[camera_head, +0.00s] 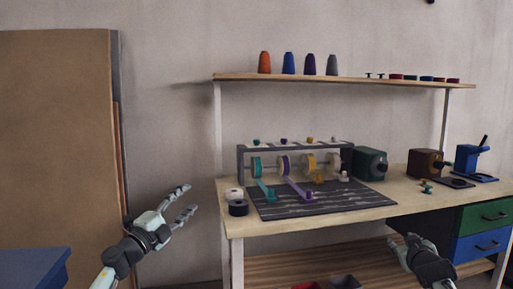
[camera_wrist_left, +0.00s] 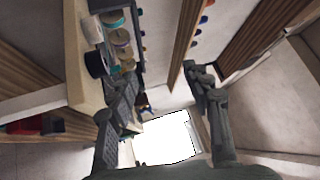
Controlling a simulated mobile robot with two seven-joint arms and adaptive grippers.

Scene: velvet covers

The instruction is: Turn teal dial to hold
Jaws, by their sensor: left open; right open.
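A small teal knob (camera_head: 256,142), which looks like the teal dial, sits on top of the left end of the grey spool rack (camera_head: 241,160) on the workbench. Its setting is too small to read. Below it hangs a teal spool (camera_head: 257,167) with a teal strip running down onto the dark mat. My left gripper (camera_head: 191,198) is open and empty, left of the bench and apart from the rack. Its spread fingers also show in the left wrist view (camera_wrist_left: 150,92). My right gripper (camera_head: 403,241) is open and empty in front of the bench, right of the mat.
Purple, yellow and white knobs line the rack's top. Black and white rolls (camera_head: 238,207) stand at the bench's left end. A shelf (camera_head: 345,80) with coloured cones hangs above. A dark green machine (camera_head: 370,163) stands right of the rack. Tall brown boards (camera_head: 55,130) lean at left.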

